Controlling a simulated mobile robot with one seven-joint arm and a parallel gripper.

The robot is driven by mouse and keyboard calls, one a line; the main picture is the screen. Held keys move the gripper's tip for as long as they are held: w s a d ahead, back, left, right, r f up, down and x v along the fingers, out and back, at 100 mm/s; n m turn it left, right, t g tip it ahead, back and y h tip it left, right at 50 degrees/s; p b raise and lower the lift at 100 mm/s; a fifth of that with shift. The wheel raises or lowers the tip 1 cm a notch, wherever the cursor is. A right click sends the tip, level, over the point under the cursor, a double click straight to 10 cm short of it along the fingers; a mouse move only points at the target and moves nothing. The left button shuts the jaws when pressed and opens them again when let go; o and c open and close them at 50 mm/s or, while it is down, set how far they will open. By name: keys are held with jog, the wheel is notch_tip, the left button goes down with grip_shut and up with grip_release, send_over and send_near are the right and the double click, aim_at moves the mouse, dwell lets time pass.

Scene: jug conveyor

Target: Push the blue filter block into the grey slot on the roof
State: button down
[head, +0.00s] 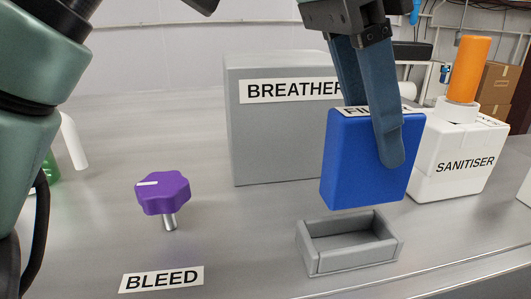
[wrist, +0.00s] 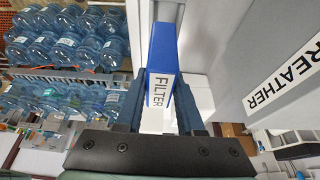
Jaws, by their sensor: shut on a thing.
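The blue filter block (head: 358,160) has a white FILTER label on its top. My gripper (head: 392,150) is shut on it, with one blue-grey finger on its near side. The block hangs upright in the air above the grey slot (head: 312,259), apart from it. The slot is a shallow open-topped frame on the metal roof, and its inside looks empty. In the wrist view the block (wrist: 163,50) sits between both fingers of my gripper (wrist: 160,95), label facing the camera. The slot does not show in the wrist view.
A grey BREATHER box (head: 275,140) stands just behind the slot. A white SANITISER container (head: 455,160) with an orange cap stands to the right. A purple knob (head: 163,193) and BLEED label (head: 162,279) are at the left. The wrist view shows several water jugs (wrist: 70,40).

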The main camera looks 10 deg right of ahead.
aim_at(357, 190)
jog(key=shift+f, duration=0.65)
jog(key=shift+w+f, duration=0.25)
jog(key=shift+f, duration=0.4)
notch_tip(357, 190, down, 4)
jog(key=shift+s+r+p, duration=0.15)
jog(key=shift+p, duration=0.55)
jog(key=shift+f, duration=0.2)
jog(key=c, duration=0.5)
grip_release()
jog(key=shift+f, duration=0.1)
jog(key=b+v, duration=0.1)
jog(key=v, duration=1.1)
